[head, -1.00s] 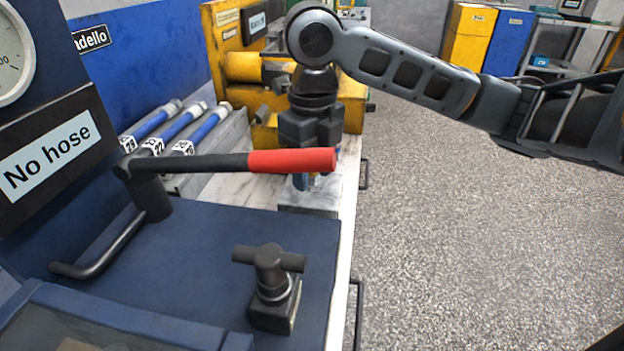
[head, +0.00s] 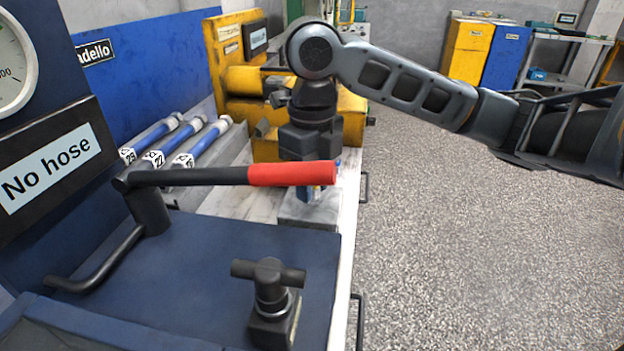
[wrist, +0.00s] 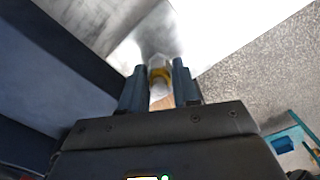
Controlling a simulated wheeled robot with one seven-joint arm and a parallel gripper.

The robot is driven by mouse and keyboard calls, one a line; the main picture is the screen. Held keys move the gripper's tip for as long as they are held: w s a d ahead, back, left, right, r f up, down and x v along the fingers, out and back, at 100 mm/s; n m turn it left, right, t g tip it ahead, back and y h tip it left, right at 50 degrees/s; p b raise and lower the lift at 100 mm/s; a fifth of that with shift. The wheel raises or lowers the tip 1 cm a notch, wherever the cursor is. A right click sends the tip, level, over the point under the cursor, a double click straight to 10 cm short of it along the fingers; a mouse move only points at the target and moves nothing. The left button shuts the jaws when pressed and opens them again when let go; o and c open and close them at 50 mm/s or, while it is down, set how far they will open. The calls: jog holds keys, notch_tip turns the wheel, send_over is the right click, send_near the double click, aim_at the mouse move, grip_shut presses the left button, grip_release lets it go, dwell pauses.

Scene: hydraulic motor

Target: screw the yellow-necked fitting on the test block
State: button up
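In the wrist view the yellow-necked fitting (wrist: 160,74) sits between the two fingers of my gripper (wrist: 160,84). The fingers lie close against both of its sides, and my gripper looks shut on it. In the head view the test block (head: 308,213) stands on the bench under my gripper (head: 312,192). The red handle partly hides the fingers there, and the fitting cannot be made out. Whether the fitting touches the block is unclear.
A black lever with a red grip (head: 290,173) crosses in front of my gripper. A black T-handle (head: 268,285) stands on the blue cabinet top (head: 200,265). Blue hoses (head: 180,147) lie at left, with a yellow machine (head: 235,60) behind. The floor at right is clear.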

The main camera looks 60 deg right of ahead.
grip_shut()
jog(key=m+p, duration=0.1)
jog(key=m, duration=0.3)
jog(key=shift+r, duration=0.1)
jog(key=shift+m+p, duration=0.35)
jog(key=shift+m, duration=0.55)
jog(key=m+p, duration=0.1)
jog(key=m, duration=0.2)
jog(key=shift+p, duration=0.3)
jog(key=shift+m, duration=0.8)
jog(key=shift+o, duration=1.7)
grip_release()
jog(key=shift+p, duration=0.3)
